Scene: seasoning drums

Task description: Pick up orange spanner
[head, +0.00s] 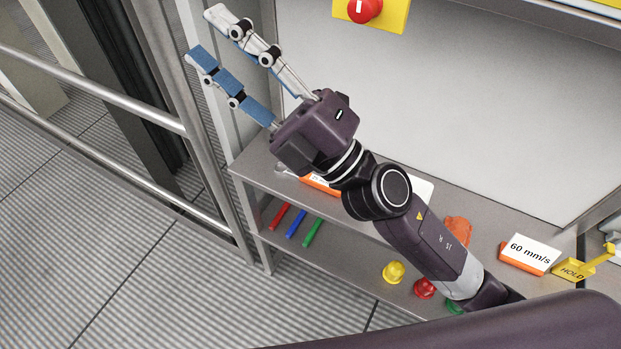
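My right gripper (203,33) is raised at the upper left, above and beyond the shelf's left end. Its two blue-padded fingers are apart with nothing between them. A silvery spanner-like end (285,169) lies on the upper shelf near its left end, below the gripper body. An orange piece with a white face (320,185) lies beside it, partly hidden by my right arm. I cannot tell whether the two are one object, or whether this is the orange spanner. Another orange object (458,231) lies farther right, partly behind the arm. My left gripper is out of view.
The upper shelf (256,161) also holds an orange-and-white "60 mm/s" sign (530,254) and a yellow "HOLD" tag (573,271). Red (280,216), blue (296,223) and green (314,232) sticks lie below. A metal railing (185,120) stands left. A red button (365,9) is above.

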